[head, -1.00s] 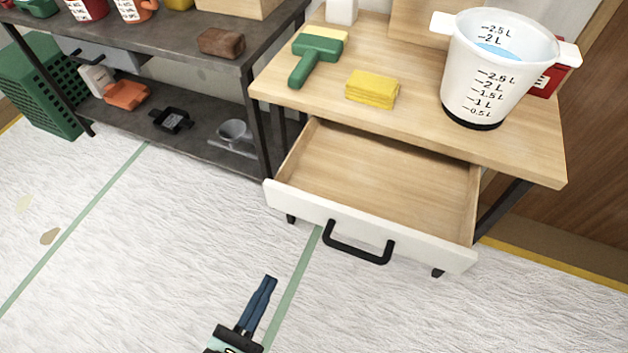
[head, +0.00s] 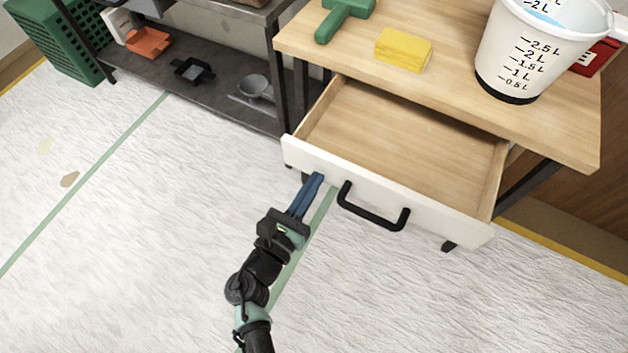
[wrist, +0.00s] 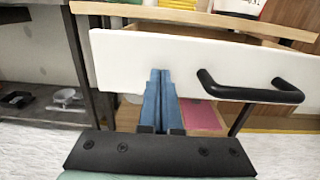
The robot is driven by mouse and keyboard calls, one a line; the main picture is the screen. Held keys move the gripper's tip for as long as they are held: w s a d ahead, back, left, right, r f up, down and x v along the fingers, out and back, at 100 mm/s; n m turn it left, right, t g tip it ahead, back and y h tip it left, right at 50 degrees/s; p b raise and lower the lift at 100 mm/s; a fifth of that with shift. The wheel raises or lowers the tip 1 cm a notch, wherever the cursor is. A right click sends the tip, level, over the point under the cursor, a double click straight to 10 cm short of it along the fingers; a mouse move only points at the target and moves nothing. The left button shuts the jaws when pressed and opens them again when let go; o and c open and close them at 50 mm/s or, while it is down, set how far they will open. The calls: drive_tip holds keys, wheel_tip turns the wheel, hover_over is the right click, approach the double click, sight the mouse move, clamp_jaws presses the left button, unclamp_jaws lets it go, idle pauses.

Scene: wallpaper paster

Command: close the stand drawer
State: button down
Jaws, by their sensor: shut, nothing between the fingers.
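The stand drawer (head: 400,135) is pulled well out of the wooden stand and looks empty inside. Its white front (head: 456,219) carries a black bar handle (head: 372,208). My gripper (head: 316,180) is shut and empty, its blue fingers pointing at the drawer front, left of the handle. In the wrist view the closed fingertips (wrist: 160,74) overlap the white front (wrist: 125,60), with the handle (wrist: 250,90) to their right. I cannot tell whether the tips touch the front.
On the stand top (head: 450,85) are a yellow sponge (head: 403,50), a green tool (head: 342,18) and a measuring bucket (head: 535,50). A dark shelf (head: 215,95) stands to the left, with a green crate (head: 55,40) beyond. The white floor in front is clear.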

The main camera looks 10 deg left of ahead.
drive_tip(key=shift+w+d, duration=0.1)
drive_tip(key=shift+w, duration=0.25)
